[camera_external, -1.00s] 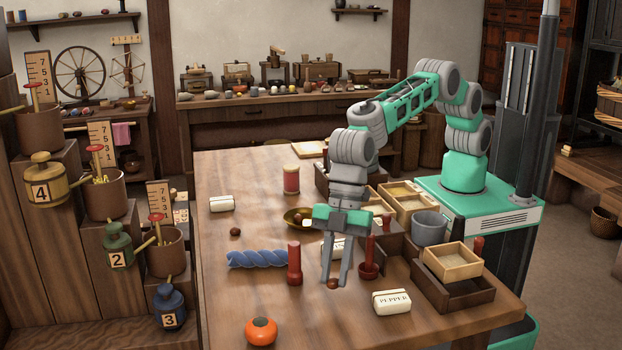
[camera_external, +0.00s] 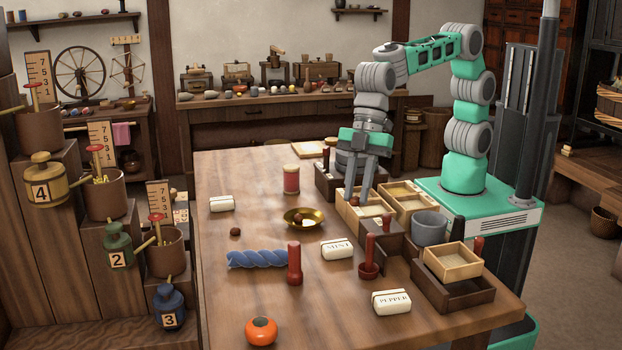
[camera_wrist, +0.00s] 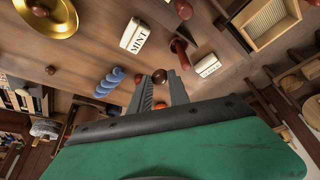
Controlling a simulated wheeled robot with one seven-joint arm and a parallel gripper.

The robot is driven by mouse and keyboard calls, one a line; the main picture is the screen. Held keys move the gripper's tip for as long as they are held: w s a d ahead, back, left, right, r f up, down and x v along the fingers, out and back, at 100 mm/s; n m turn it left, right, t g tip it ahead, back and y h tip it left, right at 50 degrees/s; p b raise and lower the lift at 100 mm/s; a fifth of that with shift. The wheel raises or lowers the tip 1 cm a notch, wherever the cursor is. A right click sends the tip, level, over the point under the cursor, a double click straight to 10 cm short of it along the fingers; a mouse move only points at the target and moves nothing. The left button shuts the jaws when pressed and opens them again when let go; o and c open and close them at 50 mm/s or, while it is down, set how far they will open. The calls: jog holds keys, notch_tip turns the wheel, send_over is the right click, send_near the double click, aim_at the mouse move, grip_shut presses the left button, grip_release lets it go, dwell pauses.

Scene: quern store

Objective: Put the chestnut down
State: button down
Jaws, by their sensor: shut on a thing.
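My gripper (camera_external: 358,198) is shut on a chestnut, a small round reddish-brown thing. A second small brown chestnut (camera_external: 235,232) lies on the table at left, also in the wrist view (camera_wrist: 50,70). A brass dish (camera_external: 320,216) stands left of my gripper with a small brown round thing in it.
On the table (camera_external: 225,290) are a MINT block (camera_external: 337,249), a PEPPER block (camera_external: 392,302), a blue twist (camera_external: 257,259), a red cylinder (camera_external: 294,265), an orange fruit (camera_external: 261,331) and a grey cup (camera_external: 429,229). Boxes crowd the right side; the left front is mostly clear.

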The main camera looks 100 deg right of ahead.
jog(key=w+d+r+m+p, duration=0.1)
jog(key=w+d+r, duration=0.15)
jog(key=d, duration=0.35)
jog(key=w+d+r+m, duration=0.2)
jog(key=d+r, duration=0.2)
jog(key=d, duration=0.3)
jog(key=s+d+r+m+t+h+p, duration=0.1)
jog(key=s+d, duration=0.3)
jog(key=d, duration=0.3)
jog(key=s+d+p, duration=0.1)
jog(key=s+d, duration=0.2)
jog(key=d, duration=0.4)
jog(key=s+a+f+n+g+y, duration=0.2)
jog(key=s+a+f+n, duration=0.45)
jog(key=s, duration=0.25)
jog(key=n, duration=0.1)
send_near(321, 220)
jog(key=shift+p+x, duration=0.35)
jog(key=shift+x, duration=0.85)
notch_tip(321, 220, down, 3)
jog(key=shift+w+a+r, duration=0.1)
jog(key=shift+w+r, duration=0.05)
jog(key=shift+r, duration=0.05)
jog(key=shift+f+b, duration=0.3)
jog(key=shift+f, duration=0.3)
jog(key=c, duration=1.2)
grip_release()
jog(key=shift+r, duration=0.1)
jog(key=shift+c, duration=0.2)
